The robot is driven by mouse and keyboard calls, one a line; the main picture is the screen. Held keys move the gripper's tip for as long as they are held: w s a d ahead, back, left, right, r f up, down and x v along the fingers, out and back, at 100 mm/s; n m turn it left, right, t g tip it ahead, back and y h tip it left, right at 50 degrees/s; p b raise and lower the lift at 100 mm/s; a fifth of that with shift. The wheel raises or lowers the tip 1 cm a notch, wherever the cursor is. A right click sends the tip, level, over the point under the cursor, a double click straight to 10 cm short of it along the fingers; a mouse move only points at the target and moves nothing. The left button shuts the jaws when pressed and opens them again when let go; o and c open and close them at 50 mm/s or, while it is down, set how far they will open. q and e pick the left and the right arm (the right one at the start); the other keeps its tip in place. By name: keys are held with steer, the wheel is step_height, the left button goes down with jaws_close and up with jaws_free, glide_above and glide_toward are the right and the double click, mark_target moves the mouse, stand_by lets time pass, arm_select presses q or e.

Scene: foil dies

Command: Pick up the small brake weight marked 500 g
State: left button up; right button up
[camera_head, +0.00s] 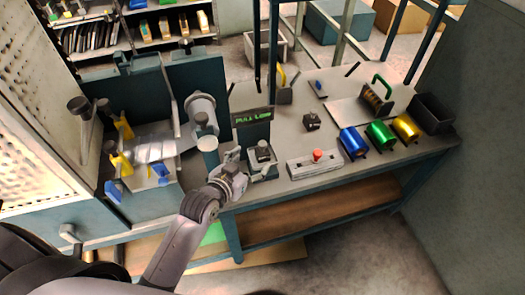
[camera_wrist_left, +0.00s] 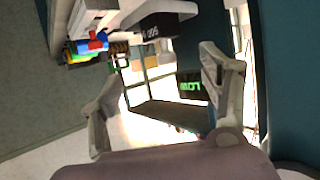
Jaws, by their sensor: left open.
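A small dark weight (camera_head: 263,152) sits on a small stand below the green-lit display, at the middle of the bench. A second dark block (camera_head: 312,121) stands farther back on the bench to the right. In the left wrist view a dark block (camera_wrist_left: 150,32) with a pale upside-down mark, seemingly 500, shows at the top. It looks like the weight on the stand. My left gripper (camera_head: 232,176) is open and empty, just left of and in front of that stand. In the wrist view its fingers (camera_wrist_left: 162,72) are wide apart, with no weight between them. My right gripper is not in view.
The display (camera_head: 252,117) rises behind the stand. A grey block with a red button (camera_head: 317,155) and blue (camera_head: 353,142), green (camera_head: 380,134) and gold (camera_head: 405,127) rolls line the bench to the right. A grey cylindrical machine (camera_head: 201,108) stands close on the left.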

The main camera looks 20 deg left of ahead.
mark_target(262, 150)
arm_select(q)
steer(key=x, duration=0.4)
steer(key=shift+w+f, duration=0.1)
steer(key=shift+w, duration=0.1)
steer(key=shift+a+f+p+x, duration=0.15)
steer(key=shift+p+x, duration=0.1)
steer(key=shift+x, duration=1.05)
steer(key=shift+a+f+p+x, duration=0.1)
steer(key=shift+a+p+x, duration=0.1)
steer(key=shift+x, duration=1.15)
steer(key=shift+s, duration=0.1)
steer(key=shift+c, duration=0.5)
